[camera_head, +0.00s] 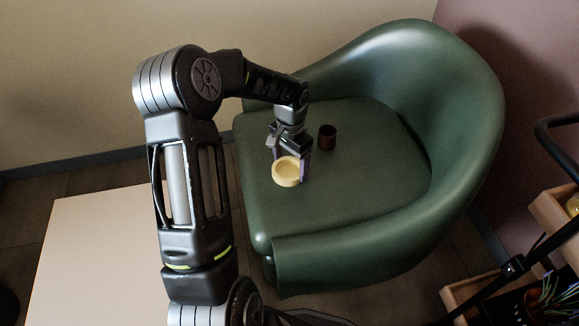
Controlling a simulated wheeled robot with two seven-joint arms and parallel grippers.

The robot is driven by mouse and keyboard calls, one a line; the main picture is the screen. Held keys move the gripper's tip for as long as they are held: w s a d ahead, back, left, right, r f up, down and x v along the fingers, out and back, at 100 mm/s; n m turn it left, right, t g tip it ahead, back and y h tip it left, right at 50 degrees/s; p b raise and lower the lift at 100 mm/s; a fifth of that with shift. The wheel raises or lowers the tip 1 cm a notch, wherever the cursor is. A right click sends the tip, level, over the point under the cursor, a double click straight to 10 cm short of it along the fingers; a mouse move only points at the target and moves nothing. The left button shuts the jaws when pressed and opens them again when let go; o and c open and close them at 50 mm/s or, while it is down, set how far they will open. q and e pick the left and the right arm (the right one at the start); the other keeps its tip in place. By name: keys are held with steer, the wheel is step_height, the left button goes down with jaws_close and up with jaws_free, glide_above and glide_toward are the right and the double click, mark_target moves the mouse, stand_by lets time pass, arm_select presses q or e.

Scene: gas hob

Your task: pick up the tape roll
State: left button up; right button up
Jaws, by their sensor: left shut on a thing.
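The tape roll (286,172) is a pale yellow ring at the front left of the green armchair's seat (350,200). My left gripper (290,167) reaches down over the seat and is shut on the tape roll, with a finger showing at the roll's right side. I cannot tell whether the roll still touches the seat. The gripper hides part of the roll's far edge. My right gripper is not in view.
A small dark brown cup (327,137) stands on the seat just right of my left gripper. The chair's backrest (440,90) curves around the right. A pale table (95,250) is at the lower left. A wooden-tray cart (553,207) stands at the right edge.

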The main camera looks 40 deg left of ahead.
arm_select(q)
step_height(320, 180, up, 10)
steer(key=p, duration=0.3)
steer(key=shift+p, duration=0.3)
